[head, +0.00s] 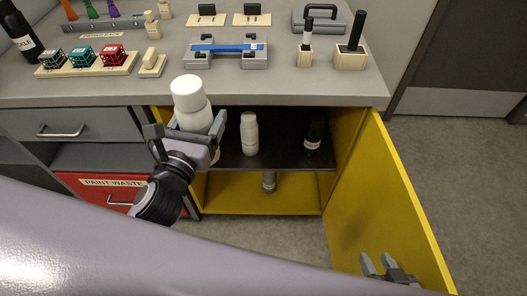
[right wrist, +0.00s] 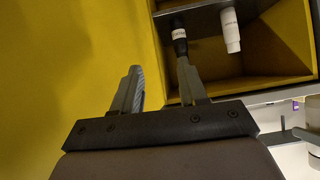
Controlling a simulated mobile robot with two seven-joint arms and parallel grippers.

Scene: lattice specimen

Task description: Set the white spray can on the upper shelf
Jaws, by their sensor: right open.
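The white spray can (head: 189,99), with a rounded white cap, is upright between the fingers of my left gripper (head: 187,140), in front of the cabinet's left side. The gripper hides its lower part. The upper shelf (head: 282,156) is the dark board inside the open yellow cabinet. A slimmer white bottle (head: 249,134) and a dark bottle with a white label (head: 314,137) stand on it. My right gripper (head: 381,268) is open and empty beside the open door; in the right wrist view its fingers (right wrist: 160,88) are apart.
The yellow door (head: 385,205) stands open at the right. The worktop (head: 285,88) above holds racks, blocks and tools. The shelf is bare between its two bottles. A red paint-waste drawer (head: 98,188) is at left.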

